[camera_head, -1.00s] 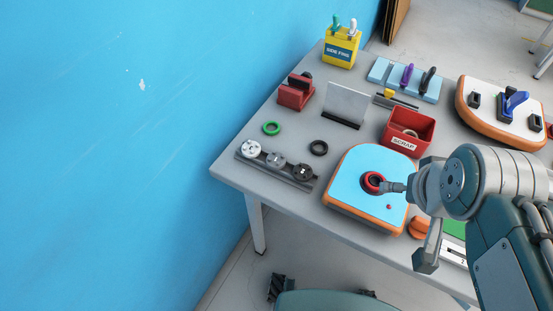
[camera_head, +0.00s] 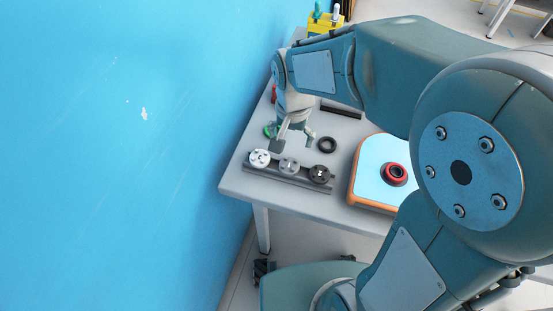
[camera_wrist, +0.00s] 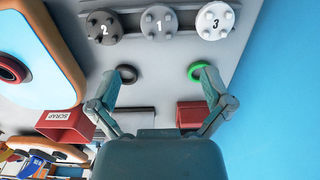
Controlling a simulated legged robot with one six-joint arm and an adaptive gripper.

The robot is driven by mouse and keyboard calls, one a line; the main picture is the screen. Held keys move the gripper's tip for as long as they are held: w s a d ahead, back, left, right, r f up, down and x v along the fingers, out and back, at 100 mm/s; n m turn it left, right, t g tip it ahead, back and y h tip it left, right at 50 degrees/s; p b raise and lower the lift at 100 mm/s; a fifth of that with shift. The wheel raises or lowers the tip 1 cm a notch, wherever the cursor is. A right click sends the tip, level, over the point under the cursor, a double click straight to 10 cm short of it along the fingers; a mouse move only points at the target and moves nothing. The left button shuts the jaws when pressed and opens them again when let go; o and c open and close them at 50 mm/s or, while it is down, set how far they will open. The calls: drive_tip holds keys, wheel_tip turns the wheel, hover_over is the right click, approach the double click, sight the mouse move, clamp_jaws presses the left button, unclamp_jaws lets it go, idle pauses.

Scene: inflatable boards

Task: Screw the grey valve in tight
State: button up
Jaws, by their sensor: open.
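The grey valve (camera_head: 289,165) is the middle one of three round caps in a dark rack at the table's near left. In the wrist view it bears the number 1 (camera_wrist: 159,22). A white valve (camera_head: 258,158) marked 3 is on one side and a dark valve (camera_head: 320,173) marked 2 on the other. My gripper (camera_head: 293,142) is open and empty, above the table just behind the rack; its spread fingers (camera_wrist: 160,90) show in the wrist view. The blue-topped board (camera_head: 372,158) with orange sides has a red-rimmed dark port (camera_head: 395,173), seemingly empty.
A black ring (camera_head: 326,144) and a green ring (camera_wrist: 200,70) lie behind the rack. A red block (camera_wrist: 191,114) and the red scrap bin (camera_wrist: 66,124) stand farther back. The blue wall (camera_head: 120,150) runs close along the left. My arm hides much of the table.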

hover_over(290, 162)
drive_tip(key=s, duration=0.1)
wheel_tip(290, 162, down, 5)
drive_tip(key=shift+d+r, duration=0.1)
drive_tip(key=f, duration=0.2)
drive_tip(key=w+f, duration=0.1)
drive_tip(key=f, duration=0.2)
drive_tip(key=shift+w+a, duration=0.1)
drive_tip(key=shift+a, duration=0.1)
drive_tip(key=shift+d+f, duration=0.1)
drive_tip(key=shift+f, duration=0.3)
drive_tip(key=shift+d, duration=0.1)
drive_tip(key=c, duration=1)
